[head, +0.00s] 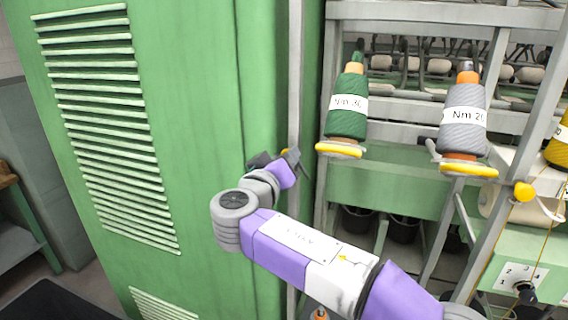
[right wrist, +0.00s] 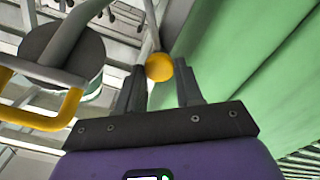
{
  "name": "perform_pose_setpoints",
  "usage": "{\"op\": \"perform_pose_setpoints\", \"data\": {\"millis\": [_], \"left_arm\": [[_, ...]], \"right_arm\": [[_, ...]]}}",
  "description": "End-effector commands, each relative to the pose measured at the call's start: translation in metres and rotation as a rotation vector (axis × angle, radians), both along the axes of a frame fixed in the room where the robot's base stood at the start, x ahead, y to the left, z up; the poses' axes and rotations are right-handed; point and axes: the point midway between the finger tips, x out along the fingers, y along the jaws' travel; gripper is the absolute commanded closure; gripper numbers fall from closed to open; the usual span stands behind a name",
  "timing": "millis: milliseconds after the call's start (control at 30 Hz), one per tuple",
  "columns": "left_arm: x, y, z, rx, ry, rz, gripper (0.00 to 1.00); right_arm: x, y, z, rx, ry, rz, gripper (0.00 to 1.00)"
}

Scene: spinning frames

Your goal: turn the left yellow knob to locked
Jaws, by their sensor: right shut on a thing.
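The left yellow knob (right wrist: 158,67) is a round ball on a grey post, between the two dark fingers of my right gripper (right wrist: 160,80) in the right wrist view. In the head view only a small part of the knob (head: 285,152) shows beside my right gripper (head: 276,160), at the post along the green cabinet's edge. The right gripper is shut on the knob. Its turned position cannot be read. A second yellow knob (head: 523,192) sits on the right post. My left gripper is in neither view.
A large green cabinet (head: 210,130) stands close on the left. A green bobbin (head: 347,118) and a grey bobbin (head: 463,130) stand on yellow-edged holders right of my right gripper. A numbered dial plate (head: 522,280) is at lower right.

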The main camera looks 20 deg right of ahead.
Motion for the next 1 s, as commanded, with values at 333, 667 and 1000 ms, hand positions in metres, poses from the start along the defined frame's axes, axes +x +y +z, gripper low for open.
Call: {"op": "perform_pose_setpoints", "data": {"millis": [333, 667, 1000], "left_arm": [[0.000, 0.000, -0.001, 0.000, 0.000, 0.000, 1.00], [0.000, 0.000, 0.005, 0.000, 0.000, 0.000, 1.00], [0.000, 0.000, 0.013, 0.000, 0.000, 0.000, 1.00]], "right_arm": [[0.000, 0.001, -0.001, -0.274, 0.186, 0.000, 0.95], [0.001, 0.002, -0.001, -0.530, 0.359, 0.001, 0.95], [0.001, 0.002, -0.002, -0.733, 0.498, 0.001, 0.95]]}}
